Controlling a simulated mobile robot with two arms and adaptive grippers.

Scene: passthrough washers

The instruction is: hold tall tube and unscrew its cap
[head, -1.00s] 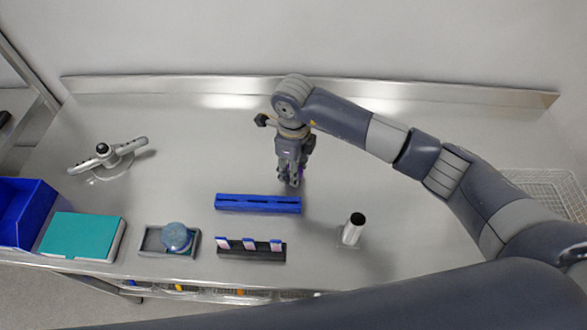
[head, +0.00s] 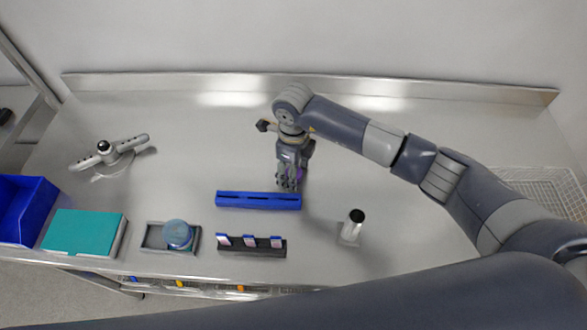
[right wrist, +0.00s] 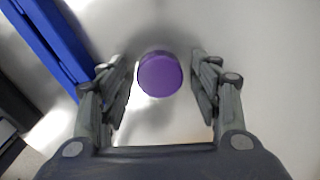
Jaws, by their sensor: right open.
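A round purple cap (right wrist: 160,74) shows from above in the right wrist view, between the fingers and apart from both. In the head view only a small purple patch (head: 299,173) shows beside the fingers. The tube's body under the cap is hidden in both views. My right gripper (head: 289,187) is open and points down just behind the blue slotted block; its spread fingers also show in the right wrist view (right wrist: 163,85). My left gripper is not in view.
The blue slotted block (head: 258,201) lies just in front of my right gripper. A grey three-armed stand (head: 106,151) is at left.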

